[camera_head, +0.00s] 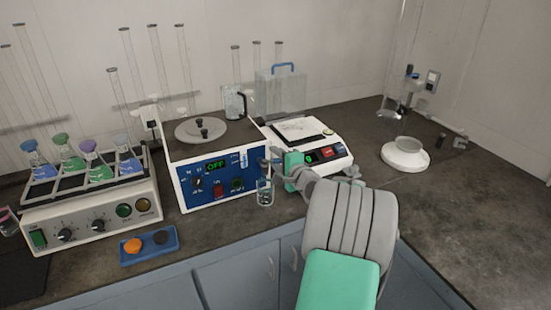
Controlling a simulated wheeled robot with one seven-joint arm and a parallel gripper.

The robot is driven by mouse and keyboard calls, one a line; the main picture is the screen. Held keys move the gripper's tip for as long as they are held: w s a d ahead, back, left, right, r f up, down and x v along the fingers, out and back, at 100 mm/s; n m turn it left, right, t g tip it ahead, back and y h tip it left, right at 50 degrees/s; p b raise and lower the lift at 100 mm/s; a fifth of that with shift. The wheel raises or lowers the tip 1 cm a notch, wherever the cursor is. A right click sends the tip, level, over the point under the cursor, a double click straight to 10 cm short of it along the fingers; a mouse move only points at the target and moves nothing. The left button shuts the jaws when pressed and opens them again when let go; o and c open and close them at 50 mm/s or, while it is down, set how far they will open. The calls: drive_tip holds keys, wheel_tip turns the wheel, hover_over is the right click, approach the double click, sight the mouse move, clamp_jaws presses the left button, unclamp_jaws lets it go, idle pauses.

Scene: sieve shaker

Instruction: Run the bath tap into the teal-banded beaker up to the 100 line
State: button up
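The bath (180,153) has a round grey lid and a blue front panel with a green display reading OFF. A small clear beaker (265,194) is upright in front of the panel's right end; a teal band on it and its 100 line are too small to make out. The bath's tap is not clear to me; grey parts beside the panel's right end overlap there. My gripper (272,165) is at that end, just above the beaker, mostly hidden by my wrist. I cannot tell whether its fingers are apart or touch anything.
A balance (318,148) stands right of the bath, partly behind my arm. A shaker (92,215) with several coloured flasks is at left. A blue tray (150,247) with two stoppers lies at the front. A white round base (405,158) stands at right.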

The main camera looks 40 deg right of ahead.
drive_tip(key=v, duration=0.7)
drive_tip(key=shift+s, duration=0.2)
drive_tip(key=shift+r, duration=0.1)
